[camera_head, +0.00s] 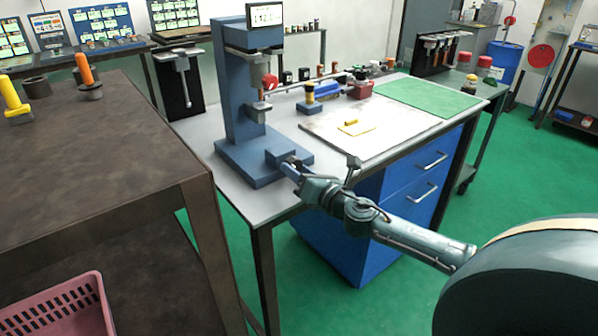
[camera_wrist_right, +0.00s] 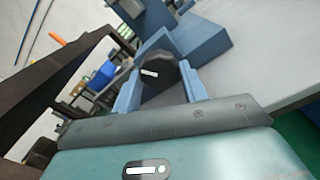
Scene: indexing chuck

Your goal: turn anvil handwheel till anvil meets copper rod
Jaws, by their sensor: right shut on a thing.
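A blue-grey press-like stand (camera_head: 242,100) with a display on top stands on the grey-topped bench. A small anvil-like post (camera_head: 257,113) shows in front of its column below the head; I cannot make out the copper rod or whether the anvil touches it. My right gripper (camera_head: 291,168) is at the block on the stand's base. In the right wrist view its two fingers (camera_wrist_right: 160,86) are shut on the dark handwheel (camera_wrist_right: 156,68), which bears a white mark. In the head view the gripper mostly hides the handwheel. My left gripper is not in view.
A pale board (camera_head: 390,125) with a small yellow piece lies right of the stand, before a green mat (camera_head: 428,97). A dark brown table (camera_head: 95,150) stands close on the left, with a pink basket (camera_head: 65,310) below.

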